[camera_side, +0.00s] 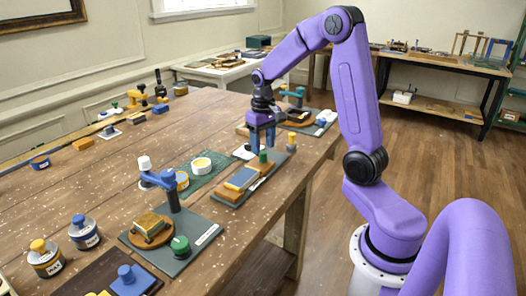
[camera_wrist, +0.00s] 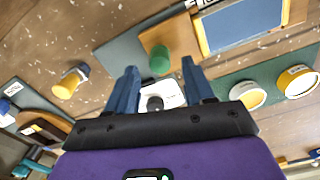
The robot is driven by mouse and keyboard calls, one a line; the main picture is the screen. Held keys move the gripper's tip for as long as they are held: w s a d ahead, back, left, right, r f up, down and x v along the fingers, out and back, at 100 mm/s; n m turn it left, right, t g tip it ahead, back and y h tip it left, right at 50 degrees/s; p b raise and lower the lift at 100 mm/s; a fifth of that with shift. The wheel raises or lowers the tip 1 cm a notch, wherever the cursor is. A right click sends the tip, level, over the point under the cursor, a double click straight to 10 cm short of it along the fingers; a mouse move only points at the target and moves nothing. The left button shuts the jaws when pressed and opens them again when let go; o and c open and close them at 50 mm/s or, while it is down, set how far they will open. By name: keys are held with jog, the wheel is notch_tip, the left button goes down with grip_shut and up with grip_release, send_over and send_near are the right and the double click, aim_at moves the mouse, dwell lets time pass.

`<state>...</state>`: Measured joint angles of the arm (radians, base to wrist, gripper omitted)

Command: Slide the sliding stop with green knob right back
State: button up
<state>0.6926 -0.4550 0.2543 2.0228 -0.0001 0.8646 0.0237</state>
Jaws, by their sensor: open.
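The sliding stop is a wooden block (camera_side: 259,167) with an upright green knob (camera_side: 263,156). It sits on a grey base board (camera_side: 226,198), at the end of a blue-topped slab (camera_side: 242,178). My gripper (camera_side: 262,148) points down at the knob, its blue fingers open. In the wrist view the green knob (camera_wrist: 160,60) shows near and between the two fingertips, with a visible gap on each side. The wooden block (camera_wrist: 170,35) and blue slab (camera_wrist: 245,25) lie beyond. I cannot tell the exact height of the fingertips against the knob.
A yellow-topped peg (camera_side: 291,141) stands close right of my gripper. A green mat (camera_side: 205,172) with yellow-and-white tubs (camera_side: 201,165) lies to the left. A blue clamp fixture (camera_side: 171,190) stands nearer the camera. The table's right edge is close by.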

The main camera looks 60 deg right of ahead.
aim_at(263, 152)
jog(key=shift+f, duration=1.55)
grip_shut()
jog(key=shift+d+r, duration=0.1)
jog(key=shift+d, duration=1.7)
grip_release()
jog(key=shift+d, duration=0.1)
